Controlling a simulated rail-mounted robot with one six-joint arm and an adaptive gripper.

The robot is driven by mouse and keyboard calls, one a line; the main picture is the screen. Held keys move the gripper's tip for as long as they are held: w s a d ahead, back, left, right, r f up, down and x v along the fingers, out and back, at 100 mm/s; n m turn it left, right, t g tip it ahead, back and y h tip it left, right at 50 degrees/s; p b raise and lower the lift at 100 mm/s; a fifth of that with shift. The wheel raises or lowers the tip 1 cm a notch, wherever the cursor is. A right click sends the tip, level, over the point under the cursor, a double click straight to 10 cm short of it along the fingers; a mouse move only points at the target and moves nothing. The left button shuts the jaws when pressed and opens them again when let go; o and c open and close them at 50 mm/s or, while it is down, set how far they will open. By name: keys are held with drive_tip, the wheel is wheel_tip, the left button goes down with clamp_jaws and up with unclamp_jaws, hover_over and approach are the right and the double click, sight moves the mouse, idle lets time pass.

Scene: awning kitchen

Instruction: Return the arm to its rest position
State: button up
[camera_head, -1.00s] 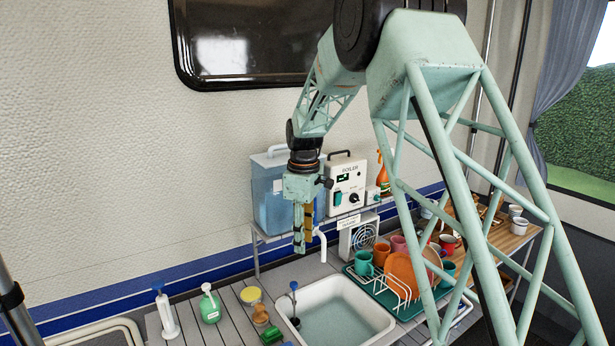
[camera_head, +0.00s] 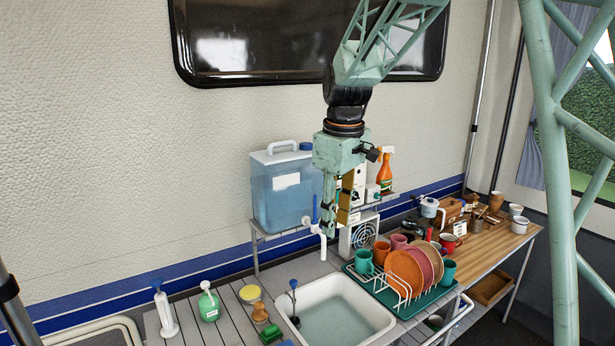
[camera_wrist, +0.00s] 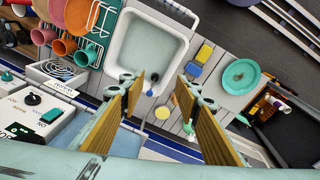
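My gripper (camera_head: 333,222) hangs pointing down in the head view, in front of the boiler and to the right of the blue water container. In the wrist view my gripper (camera_wrist: 160,84) has its two yellow-padded fingers well apart, with nothing between them. It is open and empty, in the air above the counter's back edge. My upper arm leaves the head view at the top. The boiler (camera_head: 360,180) is mostly hidden behind my gripper.
The water container (camera_head: 285,190) and an orange spray bottle (camera_head: 384,172) stand on the back shelf. A sink (camera_head: 337,308) and a dish rack (camera_head: 400,285) with plates and cups are below. A wooden side table (camera_head: 505,243) carries several cups. The wall window (camera_head: 240,50) is behind my arm.

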drive_tip(key=s+d+r+m+b, duration=0.1)
drive_tip(key=s+d+r+m, duration=0.15)
drive_tip(key=s, duration=0.55)
drive_tip(key=s+d+r+m+t, duration=0.15)
drive_tip(key=s+d, duration=0.25)
drive_tip(key=s, duration=0.4)
drive_tip(key=s+d+r+m+b, duration=0.1)
drive_tip(key=s+d+r, duration=0.2)
drive_tip(key=s, duration=0.4)
drive_tip(key=s+d+f+m+b, duration=0.1)
drive_tip(key=s+d+f+m, duration=0.1)
drive_tip(key=s, duration=0.9)
drive_tip(key=s+d+f+m+t+b, duration=0.1)
drive_tip(key=s+d+f+m, duration=0.1)
drive_tip(key=s, duration=0.9)
drive_tip(key=shift+s+d+f+m, duration=0.15)
drive_tip(key=shift+s+f+m, duration=0.05)
drive_tip(key=shift+f+m, duration=0.4)
